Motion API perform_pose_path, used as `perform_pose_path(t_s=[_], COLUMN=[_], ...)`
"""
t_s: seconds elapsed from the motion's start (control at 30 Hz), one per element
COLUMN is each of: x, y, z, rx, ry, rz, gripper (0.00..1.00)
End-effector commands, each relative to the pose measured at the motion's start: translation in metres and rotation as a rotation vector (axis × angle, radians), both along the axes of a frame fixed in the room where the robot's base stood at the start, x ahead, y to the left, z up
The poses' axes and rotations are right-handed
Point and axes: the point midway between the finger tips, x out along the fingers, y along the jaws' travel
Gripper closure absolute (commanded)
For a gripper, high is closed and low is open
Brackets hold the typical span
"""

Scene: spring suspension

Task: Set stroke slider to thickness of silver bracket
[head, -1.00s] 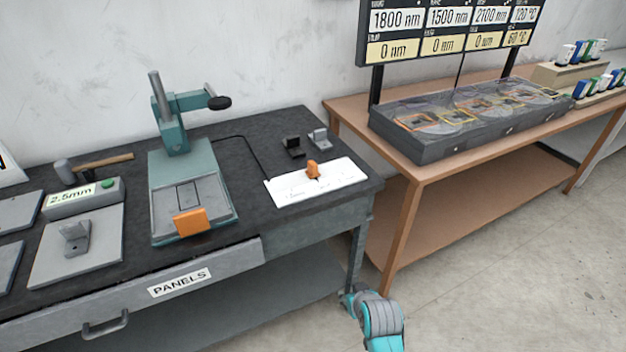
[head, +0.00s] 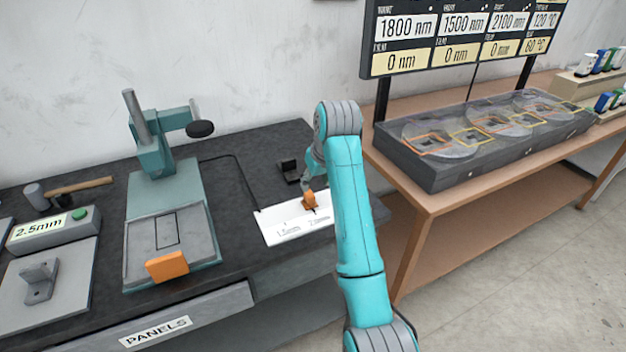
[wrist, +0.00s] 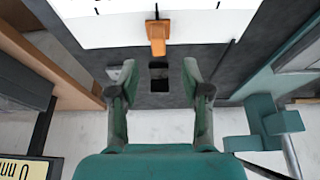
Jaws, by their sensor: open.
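The orange stroke slider knob (head: 310,201) stands on a white scale plate (head: 280,226) at the bench's right end. In the wrist view the knob (wrist: 157,35) lies just ahead of my gripper (wrist: 157,68). My gripper is open, with nothing between its fingers and the knob beyond the tips. In the head view my arm partly hides the gripper and the plate's right part. A smaller silver bracket shows partly behind a finger in the wrist view (wrist: 125,70).
A black bracket (head: 289,170) stands behind the scale plate. A gauge (head: 52,228) reads 2.5mm. A teal press (head: 165,190) with an orange front block stands mid-bench. A hammer (head: 75,188) lies at the back left. A brown table (head: 420,194) stands at the right.

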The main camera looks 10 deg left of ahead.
Motion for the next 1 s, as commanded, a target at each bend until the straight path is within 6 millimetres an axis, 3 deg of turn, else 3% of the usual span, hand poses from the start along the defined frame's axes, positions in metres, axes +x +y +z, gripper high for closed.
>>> perform_pose_path(t_s=[0.17,0.7,1.0], x=[0.001,0.027,0.034], y=[0.004,0.021,0.026], z=[0.006,-0.071,-0.090], rx=[-0.005,-0.005,-0.004], ry=[0.010,0.010,0.008], rz=[0.008,0.007,0.006], gripper=[0.52,0.52,0.52])
